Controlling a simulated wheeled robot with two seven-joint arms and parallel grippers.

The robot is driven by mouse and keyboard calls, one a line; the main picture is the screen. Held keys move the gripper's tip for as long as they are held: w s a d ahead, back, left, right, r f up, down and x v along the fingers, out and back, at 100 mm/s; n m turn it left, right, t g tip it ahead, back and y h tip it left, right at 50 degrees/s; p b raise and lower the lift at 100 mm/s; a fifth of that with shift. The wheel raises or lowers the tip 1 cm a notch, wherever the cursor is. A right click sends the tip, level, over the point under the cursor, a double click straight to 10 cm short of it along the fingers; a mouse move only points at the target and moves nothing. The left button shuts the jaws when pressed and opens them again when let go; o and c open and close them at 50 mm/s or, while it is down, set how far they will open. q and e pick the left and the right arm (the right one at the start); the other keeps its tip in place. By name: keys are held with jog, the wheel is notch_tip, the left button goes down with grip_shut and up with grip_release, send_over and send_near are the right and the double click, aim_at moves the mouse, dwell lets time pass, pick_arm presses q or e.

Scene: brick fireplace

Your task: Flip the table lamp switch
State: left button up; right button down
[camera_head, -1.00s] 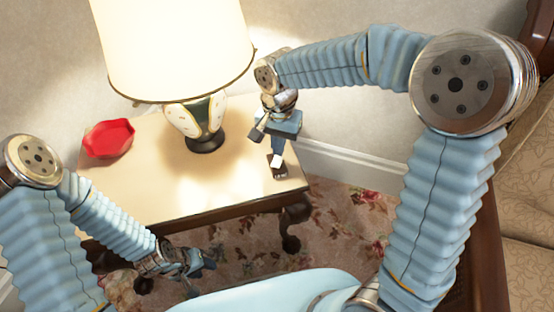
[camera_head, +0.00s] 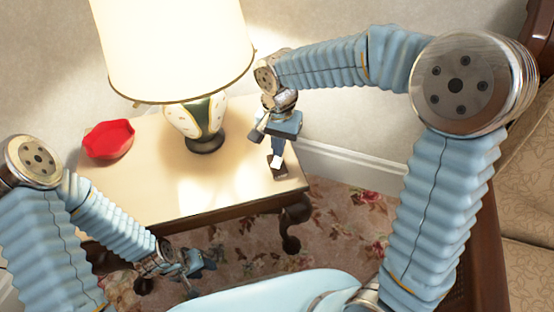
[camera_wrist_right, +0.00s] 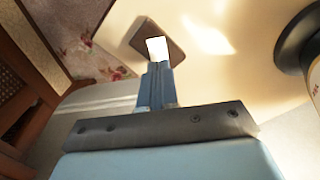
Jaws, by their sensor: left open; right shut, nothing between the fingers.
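The lit table lamp (camera_head: 195,112) has a cream shade and a patterned base on a dark round foot. It stands on a small wooden table (camera_head: 130,190). A brown switch block (camera_head: 278,173) with a white part lies by the table's right edge. It also shows in the right wrist view (camera_wrist_right: 176,38), just beyond the fingertips. My right gripper (camera_head: 278,153) is shut and empty, pointing down at the switch's white part. It looks very close; I cannot tell whether it touches. My left gripper (camera_head: 205,266) is open and empty, low in front of the table.
A red tray-like dish (camera_head: 108,139) sits at the table's left. The lamp's foot (camera_wrist_right: 298,38) is to the right in the right wrist view. A wall is behind, with a floral carpet (camera_head: 340,215) below and a patterned seat (camera_head: 525,200) at the right.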

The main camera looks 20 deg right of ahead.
jog(key=shift+f+b, duration=0.65)
jog(key=shift+f, duration=0.3)
dwell(0.9)
jog(key=shift+r, duration=0.1)
notch_tip(320, 180, up, 7)
jog(key=p, duration=0.6)
dwell(0.5)
